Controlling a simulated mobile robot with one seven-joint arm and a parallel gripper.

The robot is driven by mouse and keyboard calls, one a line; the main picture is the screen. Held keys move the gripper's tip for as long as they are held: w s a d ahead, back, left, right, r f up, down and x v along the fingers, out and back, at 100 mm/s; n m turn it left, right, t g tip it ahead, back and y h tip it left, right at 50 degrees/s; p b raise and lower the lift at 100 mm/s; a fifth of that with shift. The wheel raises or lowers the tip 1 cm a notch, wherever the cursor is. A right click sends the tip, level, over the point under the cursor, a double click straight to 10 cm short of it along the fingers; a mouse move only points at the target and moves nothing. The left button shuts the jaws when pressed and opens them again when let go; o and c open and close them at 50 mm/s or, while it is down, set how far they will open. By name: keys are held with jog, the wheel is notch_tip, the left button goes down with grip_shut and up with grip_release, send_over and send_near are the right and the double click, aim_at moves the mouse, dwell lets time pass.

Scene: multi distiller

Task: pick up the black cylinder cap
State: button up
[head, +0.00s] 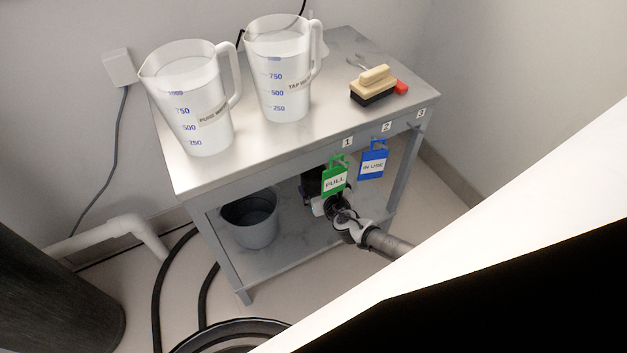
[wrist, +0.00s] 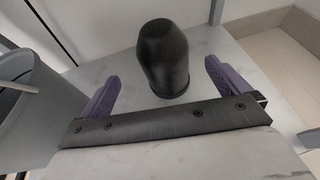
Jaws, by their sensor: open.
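The black cylinder cap (wrist: 163,55) stands upright on the grey lower shelf (wrist: 115,68) in the wrist view. It has a rounded top and a slightly wider rim at the bottom. My gripper (wrist: 160,75) is open, with one purple finger to the left and one to the right of the cap in the picture. Gaps show on both sides; I cannot tell how far the cap lies between the fingers. In the head view a dark shape, likely the cap (head: 312,188), is partly hidden behind the green tag and my gripper (head: 328,205).
A grey bucket (head: 250,222) stands on the shelf, left of my gripper. The table top (head: 240,145) lies above, carrying two jugs and a brush (head: 374,83). A green FULL tag (head: 335,181) and a blue tag (head: 373,162) hang from its front edge. Table legs bound the shelf.

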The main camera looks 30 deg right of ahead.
jog(key=b+x, duration=0.1)
jog(key=x, duration=0.2)
jog(key=b+x, duration=0.2)
jog(key=x, duration=0.2)
jog(key=shift+s+d+f, duration=0.1)
jog(key=shift+d+f, duration=0.05)
jog(key=shift+f, duration=0.1)
jog(key=shift+w+d, duration=0.1)
jog(key=shift+w, duration=0.2)
jog(key=shift+r, duration=0.1)
jog(key=c, duration=1.5)
